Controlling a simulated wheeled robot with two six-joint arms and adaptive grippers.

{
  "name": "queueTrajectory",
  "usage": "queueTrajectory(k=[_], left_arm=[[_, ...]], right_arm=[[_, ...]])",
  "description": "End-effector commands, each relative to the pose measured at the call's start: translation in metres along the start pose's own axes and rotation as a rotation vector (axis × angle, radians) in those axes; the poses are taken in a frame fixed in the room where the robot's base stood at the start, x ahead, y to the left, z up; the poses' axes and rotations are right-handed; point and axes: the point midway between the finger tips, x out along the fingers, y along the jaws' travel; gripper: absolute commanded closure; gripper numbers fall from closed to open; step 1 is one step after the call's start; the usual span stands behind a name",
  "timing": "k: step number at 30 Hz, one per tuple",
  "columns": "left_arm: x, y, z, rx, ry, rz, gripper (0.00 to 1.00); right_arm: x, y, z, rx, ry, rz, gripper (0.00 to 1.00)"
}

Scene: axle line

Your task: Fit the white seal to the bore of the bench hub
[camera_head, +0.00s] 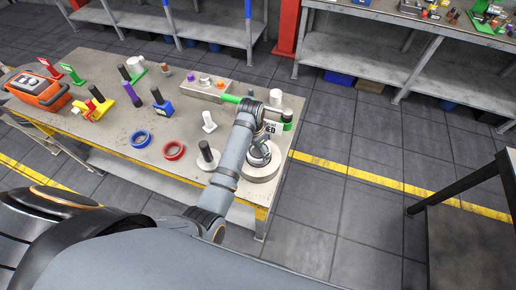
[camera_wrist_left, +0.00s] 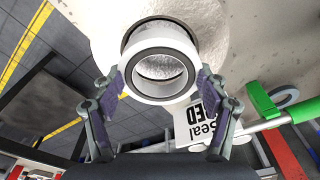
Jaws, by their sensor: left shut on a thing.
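The bench hub (camera_head: 262,175) is a pale round disc with a raised collar at the table's front right corner. In the left wrist view the hub (camera_wrist_left: 103,32) lies behind the white seal (camera_wrist_left: 150,88), a smooth white ring. My left gripper (camera_wrist_left: 160,85) is shut on the seal, one finger on each side. The seal is in front of the collar, roughly lined up with it, and a dark rim shows behind its upper edge. I cannot tell whether it touches or enters the bore. In the head view my left gripper (camera_head: 261,152) is over the hub and largely hides the seal. My right gripper is not in view.
A white sign (camera_head: 272,128) reading "Seal" stands close behind the gripper, beside a green-ended tool (camera_head: 231,98). Blue (camera_head: 141,138) and red (camera_head: 173,150) rings and a black post (camera_head: 206,155) stand to the left.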

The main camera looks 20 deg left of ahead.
Motion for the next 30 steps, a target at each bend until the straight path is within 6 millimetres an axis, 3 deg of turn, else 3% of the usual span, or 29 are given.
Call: queueTrajectory(k=[30], left_arm=[[0.026, 0.000, 0.003, 0.000, 0.000, 0.000, 0.60]], right_arm=[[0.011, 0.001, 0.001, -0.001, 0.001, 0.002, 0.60]])
